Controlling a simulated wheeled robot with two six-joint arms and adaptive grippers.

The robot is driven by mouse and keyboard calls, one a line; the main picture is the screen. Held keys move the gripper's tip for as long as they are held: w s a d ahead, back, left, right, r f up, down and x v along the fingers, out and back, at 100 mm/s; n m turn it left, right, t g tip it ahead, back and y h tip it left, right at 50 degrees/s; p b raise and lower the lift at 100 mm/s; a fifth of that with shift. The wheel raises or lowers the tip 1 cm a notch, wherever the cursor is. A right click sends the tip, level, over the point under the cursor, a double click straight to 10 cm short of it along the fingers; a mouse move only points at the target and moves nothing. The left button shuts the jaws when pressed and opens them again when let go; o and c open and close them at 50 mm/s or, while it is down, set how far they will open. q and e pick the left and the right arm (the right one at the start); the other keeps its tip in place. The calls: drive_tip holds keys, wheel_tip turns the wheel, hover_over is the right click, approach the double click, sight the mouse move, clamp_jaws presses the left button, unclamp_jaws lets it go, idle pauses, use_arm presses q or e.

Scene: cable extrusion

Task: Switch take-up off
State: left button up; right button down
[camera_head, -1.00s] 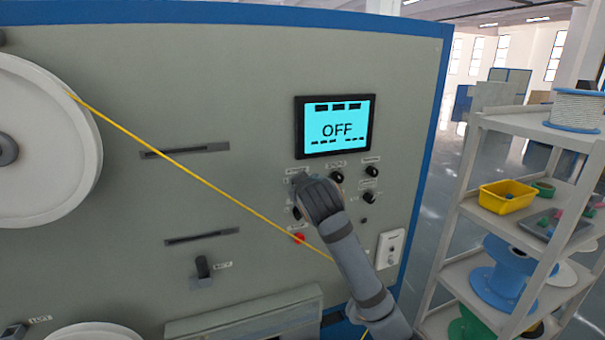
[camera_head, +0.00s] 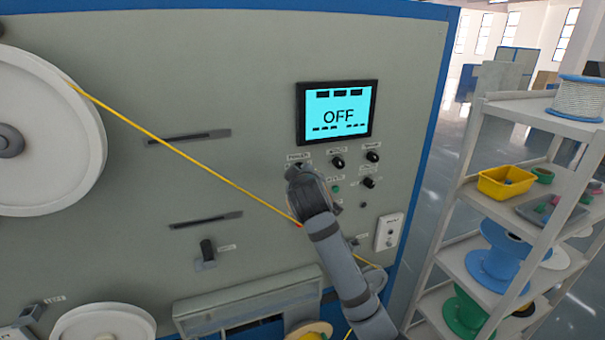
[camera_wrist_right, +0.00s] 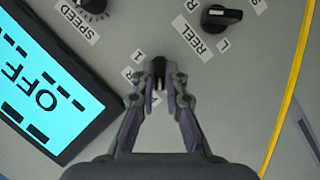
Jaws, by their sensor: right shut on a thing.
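My right gripper (camera_head: 299,174) is at the grey machine panel (camera_head: 250,100), just below the left part of the display (camera_head: 337,112). In the right wrist view my right gripper (camera_wrist_right: 160,84) is shut on a small dark knob (camera_wrist_right: 158,66). A "1" label is beside the knob; its other lettering is partly hidden by the fingers. The blue display reads "OFF" in large letters, and it also shows in the right wrist view (camera_wrist_right: 45,92). My left gripper is not in view.
The speed knob (camera_wrist_right: 92,6) and reel knob (camera_wrist_right: 222,15) are near the fingers. A yellow cable (camera_head: 200,168) runs from the white reel (camera_head: 50,130) across the panel behind my right arm. A shelf cart (camera_head: 475,185) with spools stands at the right.

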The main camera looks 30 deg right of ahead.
drive_tip(key=c, duration=1.4)
unclamp_jaws()
drive_tip(key=v, duration=0.7)
drive_tip(key=shift+s+a, duration=0.2)
drive_tip(key=shift+d+r, duration=0.1)
